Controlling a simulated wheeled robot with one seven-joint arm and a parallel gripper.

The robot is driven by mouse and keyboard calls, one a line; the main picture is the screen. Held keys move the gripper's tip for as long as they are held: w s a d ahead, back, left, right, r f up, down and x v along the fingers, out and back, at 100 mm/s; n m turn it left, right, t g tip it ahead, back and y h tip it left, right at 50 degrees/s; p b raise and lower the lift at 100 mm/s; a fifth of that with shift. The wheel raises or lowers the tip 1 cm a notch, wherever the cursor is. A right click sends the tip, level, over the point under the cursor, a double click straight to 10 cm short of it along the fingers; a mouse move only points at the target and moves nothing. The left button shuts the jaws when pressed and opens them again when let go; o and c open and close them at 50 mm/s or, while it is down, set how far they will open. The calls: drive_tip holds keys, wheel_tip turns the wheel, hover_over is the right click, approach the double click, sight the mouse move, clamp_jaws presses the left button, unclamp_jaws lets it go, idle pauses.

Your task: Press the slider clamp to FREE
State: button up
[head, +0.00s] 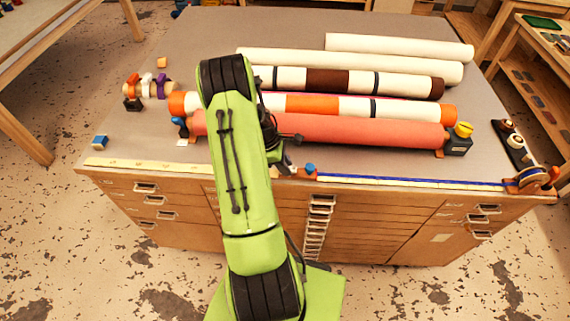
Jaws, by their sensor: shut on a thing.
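A small clamp-like piece with a blue top and reddish base (310,169) sits on the pale strip at the cabinet's front edge. I take it for the slider clamp; its FREE marking is too small to read. A blue band (420,181) runs along the strip from its right side to a reel (532,178) at the right corner. My gripper (286,165) is just left of the clamp, near the front edge, partly hidden by my green arm. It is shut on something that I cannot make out. Whether it touches the clamp is unclear.
A coral roll (350,131) lies right behind the clamp, with a yellow-knobbed holder (461,133) at its right end. Several other rolls lie farther back. A blue block (100,141) and a stand with rings (150,86) are at left.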

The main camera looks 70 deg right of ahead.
drive_tip(key=shift+s+d, duration=0.1)
drive_tip(key=shift+s, duration=0.05)
clamp_jaws()
drive_tip(key=t+b, duration=0.1)
drive_tip(key=s+t+b, duration=0.1)
drive_tip(key=t, duration=0.1)
drive_tip(key=shift+d+y, duration=0.15)
drive_tip(key=shift+y, duration=0.25)
drive_tip(key=shift+r+t+b, duration=0.1)
drive_tip(key=shift+t+b, duration=0.25)
drive_tip(key=shift+t, duration=0.45)
drive_tip(key=o, duration=0.9)
unclamp_jaws()
drive_tip(key=r, duration=1.5)
drive_tip(key=shift+s+r+p, duration=0.25)
drive_tip(key=shift+r+p, duration=0.05)
drive_tip(key=shift+r, duration=0.1)
